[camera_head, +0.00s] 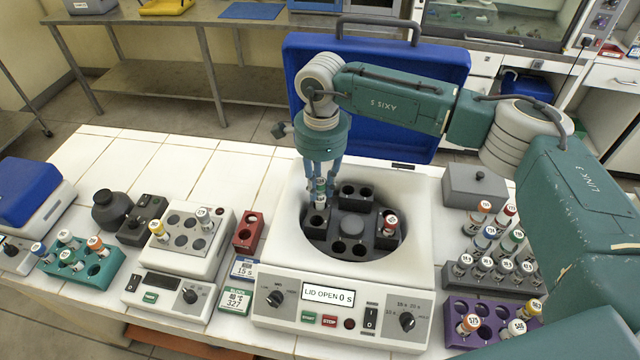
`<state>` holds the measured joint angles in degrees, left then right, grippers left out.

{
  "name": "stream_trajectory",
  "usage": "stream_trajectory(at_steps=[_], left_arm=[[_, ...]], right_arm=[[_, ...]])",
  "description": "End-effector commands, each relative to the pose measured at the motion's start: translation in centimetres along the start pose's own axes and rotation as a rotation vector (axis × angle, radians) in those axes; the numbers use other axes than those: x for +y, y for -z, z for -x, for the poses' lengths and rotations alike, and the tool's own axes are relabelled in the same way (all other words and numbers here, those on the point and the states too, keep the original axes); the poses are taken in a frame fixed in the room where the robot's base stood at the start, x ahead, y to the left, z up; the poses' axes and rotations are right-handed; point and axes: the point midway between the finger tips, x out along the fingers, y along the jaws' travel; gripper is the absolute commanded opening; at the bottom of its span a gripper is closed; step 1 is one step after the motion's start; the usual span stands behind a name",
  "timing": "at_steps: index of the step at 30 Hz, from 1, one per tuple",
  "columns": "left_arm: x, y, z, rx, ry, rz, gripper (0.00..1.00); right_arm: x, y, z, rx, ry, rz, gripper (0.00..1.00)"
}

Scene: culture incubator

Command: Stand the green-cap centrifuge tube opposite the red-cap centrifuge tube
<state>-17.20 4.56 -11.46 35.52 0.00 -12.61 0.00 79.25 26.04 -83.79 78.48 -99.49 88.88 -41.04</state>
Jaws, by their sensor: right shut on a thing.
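The open centrifuge (425,205) has a dark rotor (353,223) with several black tube holders around its hub. The red-cap centrifuge tube (390,222) stands in the right-hand holder (386,242). My right gripper (320,190) points down over the left-hand holder (316,224), across the hub from the red-cap tube. It is shut on the green-cap centrifuge tube (320,199), which looks upright. The fingers partly hide the tube, and I cannot tell how far its lower end is inside the holder. My left gripper is not in view.
The blue lid (440,85) stands raised behind the bowl. A heater block (180,255), a red rack (248,232) and a teal rack (95,278) lie left. A grey rack (455,280) and a purple rack (462,335) with tubes stand right.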

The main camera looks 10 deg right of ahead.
Motion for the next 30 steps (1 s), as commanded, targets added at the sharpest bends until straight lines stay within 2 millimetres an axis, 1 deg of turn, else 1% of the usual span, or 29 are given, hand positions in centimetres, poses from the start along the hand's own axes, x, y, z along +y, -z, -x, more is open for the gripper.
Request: stream_trajectory(at_steps=[11,30], left_arm=[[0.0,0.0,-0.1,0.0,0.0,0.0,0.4],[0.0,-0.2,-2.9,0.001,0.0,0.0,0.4]], right_arm=[[0.0,0.0,-0.1,0.0,0.0,0.0,0.0],[0.0,0.0,-3.0,0.0,0.0,0.0,0.0]])
